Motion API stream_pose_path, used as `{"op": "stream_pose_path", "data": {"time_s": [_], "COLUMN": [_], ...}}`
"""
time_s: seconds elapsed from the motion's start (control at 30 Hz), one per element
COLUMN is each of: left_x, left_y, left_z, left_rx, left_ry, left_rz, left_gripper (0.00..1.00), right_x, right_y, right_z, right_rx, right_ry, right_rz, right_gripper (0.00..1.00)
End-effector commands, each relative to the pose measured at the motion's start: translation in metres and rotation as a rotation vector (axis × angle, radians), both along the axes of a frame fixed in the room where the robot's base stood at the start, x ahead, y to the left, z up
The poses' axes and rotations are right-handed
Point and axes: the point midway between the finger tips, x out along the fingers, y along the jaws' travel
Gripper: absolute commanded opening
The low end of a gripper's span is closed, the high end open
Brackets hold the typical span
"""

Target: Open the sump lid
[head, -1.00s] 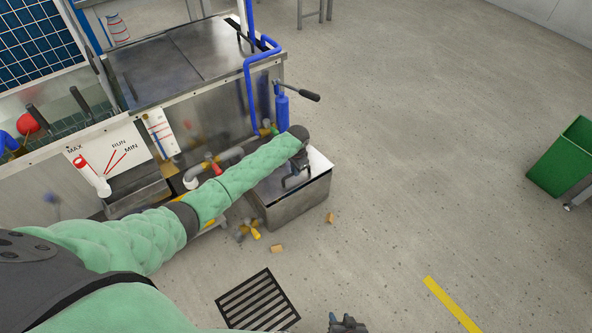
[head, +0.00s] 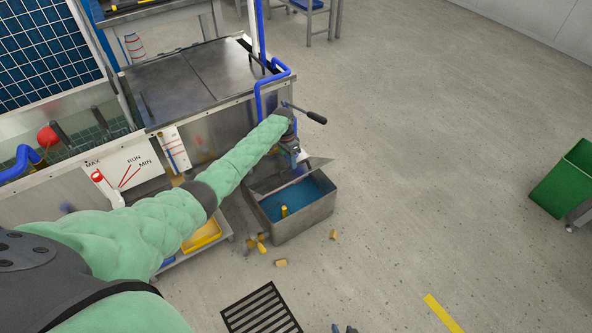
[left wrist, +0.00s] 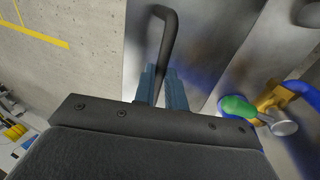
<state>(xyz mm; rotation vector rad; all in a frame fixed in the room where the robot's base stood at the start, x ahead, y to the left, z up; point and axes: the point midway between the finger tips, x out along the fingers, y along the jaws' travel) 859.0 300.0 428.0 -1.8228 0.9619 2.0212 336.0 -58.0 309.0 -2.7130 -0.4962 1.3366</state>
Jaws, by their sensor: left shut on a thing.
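The sump (head: 308,225) is a grey metal box on the floor at the end of the pump station. Its metal lid (head: 318,163) is tilted up, with blue liquid (head: 310,190) and a small yellow piece (head: 284,211) visible inside. My left gripper (head: 299,158) is at the raised lid, shut on its dark bar handle. The left wrist view shows the handle (left wrist: 170,30) rising between the blue fingers (left wrist: 162,88), in front of the lid's metal face. A small part of my right gripper (head: 344,329) shows at the bottom edge; its fingers cannot be made out.
The pump station (head: 190,80) stands close on the left, with blue pipe (head: 262,90) and a black-handled lever (head: 316,118) near the lid. Small tan blocks (head: 281,263) and a floor grate (head: 262,310) lie in front. A green bin (head: 565,185) stands right; floor between is clear.

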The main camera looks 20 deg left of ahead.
Motion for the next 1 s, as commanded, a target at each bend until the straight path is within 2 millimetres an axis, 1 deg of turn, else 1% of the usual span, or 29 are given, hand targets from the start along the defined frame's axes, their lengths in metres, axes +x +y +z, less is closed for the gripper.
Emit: {"op": "stream_pose_path", "data": {"time_s": [0.03, 0.2, 0.5, 0.7, 1.0], "left_x": [0.007, 0.023, 0.042, 0.048, 0.05], "left_y": [0.01, 0.031, 0.06, 0.069, 0.074], "left_z": [0.005, 0.014, 0.02, 0.021, 0.021], "left_rx": [0.005, 0.006, 0.008, 0.008, 0.009], "left_ry": [-0.005, -0.006, -0.001, 0.002, 0.005], "left_rz": [0.006, 0.008, 0.006, 0.005, 0.005], "left_gripper": [0.0, 0.0, 0.0, 0.0, 0.0], "right_x": [0.0, 0.0, 0.002, 0.003, 0.003], "right_y": [0.0, 0.0, 0.0, -0.001, -0.001], "right_z": [0.0, -0.004, -0.017, -0.021, -0.022], "right_rx": [0.0, 0.0, 0.001, 0.001, 0.001], "right_ry": [0.0, -0.001, -0.007, -0.008, -0.008], "right_rz": [0.0, 0.0, -0.004, -0.004, -0.004], "right_gripper": [0.36, 0.36, 0.36, 0.36, 0.36]}}
